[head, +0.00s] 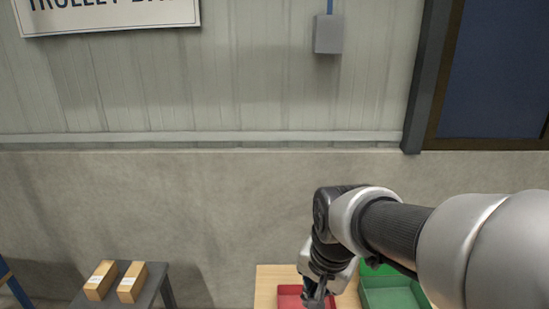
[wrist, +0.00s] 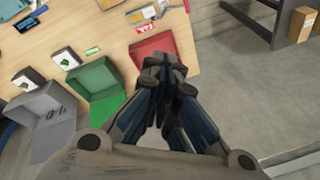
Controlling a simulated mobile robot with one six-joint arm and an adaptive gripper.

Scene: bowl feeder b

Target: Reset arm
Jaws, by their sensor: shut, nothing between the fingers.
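In the head view my arm reaches in from the right and bends down toward the table. The lower end of my gripper is cut off by the bottom edge there.
The wooden table (wrist: 115,30) holds a red bin (wrist: 152,47), a green bin (wrist: 88,78) and a grey bin (wrist: 45,108), with small labels and parts nearby. Two cardboard boxes (head: 115,281) sit on a dark stand (head: 150,290) at the left. Bare floor (wrist: 240,90) lies between.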

